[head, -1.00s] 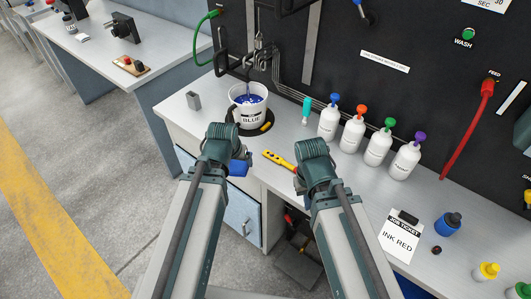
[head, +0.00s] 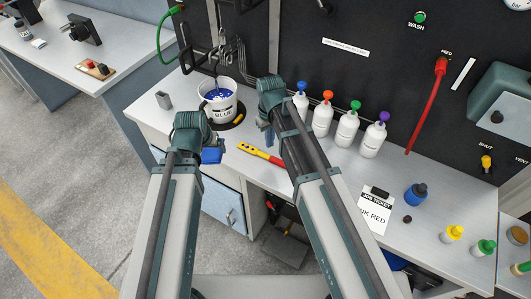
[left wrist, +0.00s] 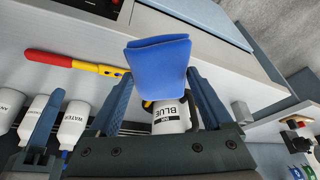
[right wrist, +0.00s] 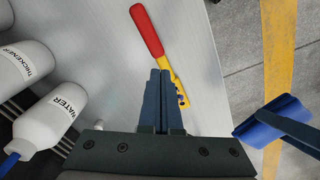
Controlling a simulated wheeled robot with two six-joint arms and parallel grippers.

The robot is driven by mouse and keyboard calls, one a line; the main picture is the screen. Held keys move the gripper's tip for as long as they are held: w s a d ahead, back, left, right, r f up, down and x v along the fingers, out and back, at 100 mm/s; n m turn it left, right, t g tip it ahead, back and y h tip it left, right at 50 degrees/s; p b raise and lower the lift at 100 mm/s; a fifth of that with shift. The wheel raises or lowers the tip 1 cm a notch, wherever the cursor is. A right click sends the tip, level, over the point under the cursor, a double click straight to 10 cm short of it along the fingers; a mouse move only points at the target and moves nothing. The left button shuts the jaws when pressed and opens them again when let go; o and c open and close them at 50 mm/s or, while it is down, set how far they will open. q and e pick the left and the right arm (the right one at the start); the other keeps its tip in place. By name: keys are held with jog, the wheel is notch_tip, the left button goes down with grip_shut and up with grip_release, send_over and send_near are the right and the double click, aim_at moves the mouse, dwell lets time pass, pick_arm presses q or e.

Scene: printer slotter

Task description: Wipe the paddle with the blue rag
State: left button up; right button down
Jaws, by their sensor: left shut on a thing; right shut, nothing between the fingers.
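My left gripper (head: 211,143) is shut on the folded blue rag (head: 212,155) in front of the bench edge. The rag (left wrist: 157,68) also fills the space between its fingers in the left wrist view. My right gripper (head: 267,132) is shut and empty above the bench, between the bucket and the bottles. Its closed fingers show in the right wrist view (right wrist: 161,85). A thin shaft (head: 216,78) goes down into the white bucket marked BLUE (head: 222,108), which holds blue ink. Its lower end is hidden; I cannot tell whether it is the paddle.
A yellow tool with a red end (head: 260,153) lies on the bench below my right gripper. Several white bottles (head: 346,130) stand along the black back panel. A job ticket reading INK RED (head: 374,212) lies to the right. A grey block (head: 163,100) stands left of the bucket.

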aim_at(269, 154)
pick_arm(q)
jog(key=shift+r, duration=0.15)
pick_arm(e)
jog(key=shift+w+a+r, duration=0.15)
jog(key=shift+w, duration=0.5)
